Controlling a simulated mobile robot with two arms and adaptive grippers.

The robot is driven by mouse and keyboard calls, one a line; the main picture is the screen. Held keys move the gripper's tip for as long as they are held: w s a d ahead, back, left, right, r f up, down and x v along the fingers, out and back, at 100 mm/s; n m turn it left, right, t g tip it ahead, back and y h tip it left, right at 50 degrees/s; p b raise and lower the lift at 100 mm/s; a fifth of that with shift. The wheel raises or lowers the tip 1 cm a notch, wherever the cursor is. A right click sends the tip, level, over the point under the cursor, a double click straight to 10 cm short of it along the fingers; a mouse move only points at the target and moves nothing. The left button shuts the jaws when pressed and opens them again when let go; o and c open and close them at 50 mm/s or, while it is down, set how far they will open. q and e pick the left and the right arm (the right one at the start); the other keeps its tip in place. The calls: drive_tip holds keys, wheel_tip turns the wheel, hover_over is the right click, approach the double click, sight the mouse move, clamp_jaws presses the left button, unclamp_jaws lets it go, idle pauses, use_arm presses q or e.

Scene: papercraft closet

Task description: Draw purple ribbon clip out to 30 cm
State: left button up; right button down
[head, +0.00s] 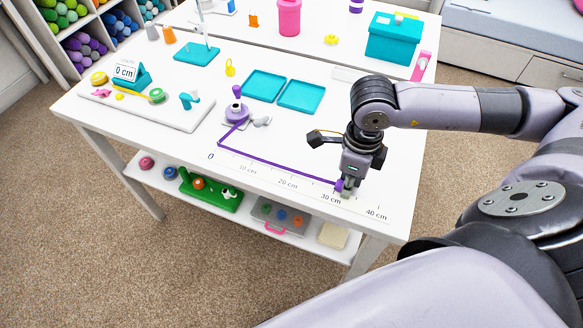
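A purple ribbon (275,165) runs from the round purple dispenser (237,112) to a bend near the 0 mark, then along the printed scale (288,184) on the white table. Its purple clip (339,185) is at its far end, close to the 30 cm label. My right gripper (345,188) points down over the scale with its fingertips at the clip. It appears closed on the clip, though the fingers partly hide it. My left gripper is not in view.
Two teal trays (282,91) lie behind the scale. A white board (170,109) at the left carries a small sign reading 0 cm (125,72). A teal box (394,40) stands at the back right. A shelf (240,225) with toys is below the tabletop.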

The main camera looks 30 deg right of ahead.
drive_tip(key=shift+f+b, duration=0.25)
drive_tip(key=shift+b, duration=0.05)
drive_tip(key=c, duration=1.3)
unclamp_jaws()
drive_tip(key=shift+c, duration=0.2)
drive_tip(key=shift+r, duration=0.1)
wheel_tip(320, 180, up, 12)
